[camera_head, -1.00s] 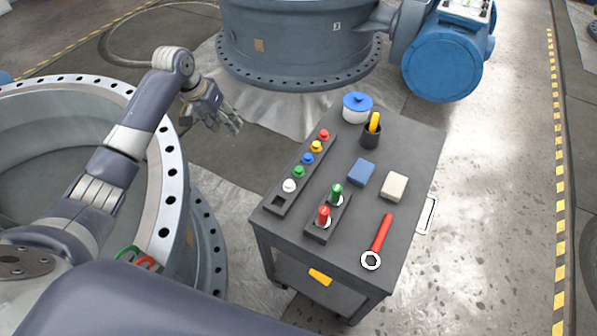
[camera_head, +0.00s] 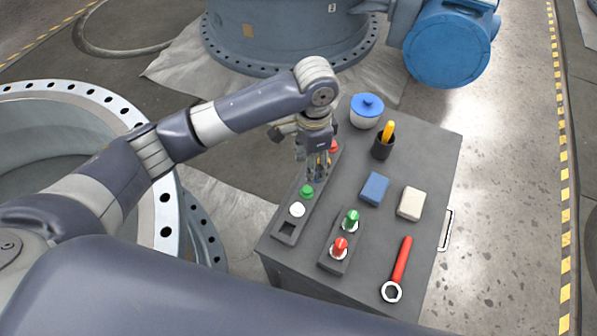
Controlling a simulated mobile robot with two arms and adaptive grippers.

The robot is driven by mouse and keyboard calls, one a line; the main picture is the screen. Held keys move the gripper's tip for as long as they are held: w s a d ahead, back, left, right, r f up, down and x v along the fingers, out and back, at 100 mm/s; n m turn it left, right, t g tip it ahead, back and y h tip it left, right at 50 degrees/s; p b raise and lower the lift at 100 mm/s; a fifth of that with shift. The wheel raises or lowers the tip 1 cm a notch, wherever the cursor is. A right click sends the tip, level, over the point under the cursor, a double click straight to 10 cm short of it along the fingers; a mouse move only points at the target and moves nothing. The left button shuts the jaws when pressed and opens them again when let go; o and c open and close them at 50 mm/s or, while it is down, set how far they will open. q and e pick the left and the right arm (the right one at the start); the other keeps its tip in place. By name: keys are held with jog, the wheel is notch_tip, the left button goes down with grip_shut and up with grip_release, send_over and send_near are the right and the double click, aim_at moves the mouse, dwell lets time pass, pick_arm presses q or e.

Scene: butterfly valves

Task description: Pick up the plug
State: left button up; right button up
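A row of coloured plugs stands in a long dark rack (camera_head: 284,239) on the left side of the cart top. The white plug (camera_head: 297,209) and green plug (camera_head: 307,191) are in plain view, and the red plug (camera_head: 334,147) at the far end is partly covered. The yellow and blue plugs between them are mostly hidden behind my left gripper (camera_head: 318,175). My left gripper points down over the middle of the rack, close to the hidden plugs. I cannot tell whether its fingers are open or shut on a plug. My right gripper is out of view.
The cart top (camera_head: 428,160) also holds a small block (camera_head: 329,263) with a green and a red piece, a red wrench (camera_head: 400,265), a blue box (camera_head: 375,188), a cream box (camera_head: 411,203), a dark cup (camera_head: 383,148) and a blue-lidded pot (camera_head: 367,111). A large flanged valve (camera_head: 95,93) stands left.

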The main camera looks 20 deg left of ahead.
aim_at(307, 189)
pick_arm(q)
jog(key=shift+s+d+f, duration=0.1)
jog(key=shift+s+f, duration=0.1)
jog(key=shift+f, duration=0.4)
jog(key=shift+s+d+f, duration=0.1)
jog(key=shift+s+f, duration=0.05)
jog(key=shift+f, duration=0.4)
notch_tip(307, 189, down, 3)
jog(key=shift+s+f, duration=0.1)
jog(key=shift+f, duration=0.05)
jog(key=f, duration=0.4)
jog(key=shift+a+f, duration=0.15)
jog(key=shift+a, duration=0.2)
jog(key=shift+f, duration=0.15)
jog(key=c, duration=0.7)
jog(key=shift+c, duration=0.8)
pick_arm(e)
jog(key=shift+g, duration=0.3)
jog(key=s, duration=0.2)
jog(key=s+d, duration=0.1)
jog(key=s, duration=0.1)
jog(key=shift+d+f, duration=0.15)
